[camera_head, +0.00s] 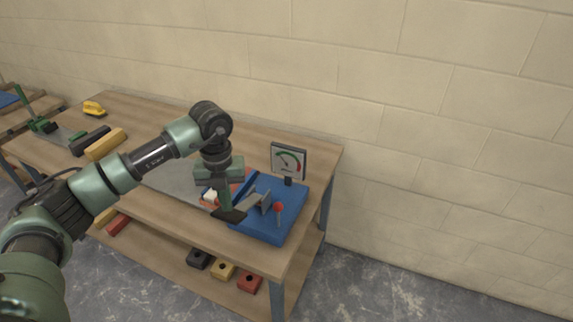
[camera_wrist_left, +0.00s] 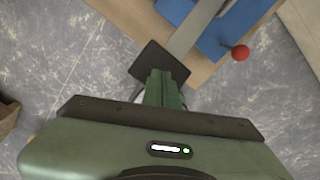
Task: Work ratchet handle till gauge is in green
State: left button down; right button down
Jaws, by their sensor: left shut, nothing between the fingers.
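A blue ratchet base (camera_head: 262,228) sits at the right end of the workbench. A grey lever bar (camera_head: 254,201) rises from it and ends in a dark square pad (camera_head: 233,216). In the left wrist view the bar (camera_wrist_left: 195,28) and the pad (camera_wrist_left: 150,62) lie just beyond my fingers. A gauge (camera_head: 288,161) with a green and red arc stands behind the base; its needle is too small to read surely. My left gripper (camera_head: 227,210) is shut and empty, pointing down at the pad; I cannot tell whether it touches. My right gripper is out of view.
A red ball knob (camera_head: 278,206) on a thin stem stands on the base beside the lever. Red and white items (camera_head: 211,196) lie left of the base. Several coloured blocks (camera_head: 223,270) sit on the lower shelf. A block wall is behind the bench.

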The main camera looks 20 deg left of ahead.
aim_at(230, 216)
pick_arm(q)
jog(key=shift+f, duration=0.15)
jog(key=shift+f+b, duration=1)
jog(key=shift+f, duration=0.15)
jog(key=shift+s+f+b, duration=0.25)
jog(key=shift+f+b, duration=0.4)
jog(key=shift+f, duration=0.2)
jog(key=shift+f+b, duration=1.05)
jog(key=shift+f, duration=0.35)
jog(key=shift+w+r+p, duration=0.35)
jog(key=shift+r+p, duration=0.2)
jog(key=shift+w+r+p, duration=0.1)
jog(key=shift+r+p, duration=1.65)
jog(key=shift+r, duration=1.1)
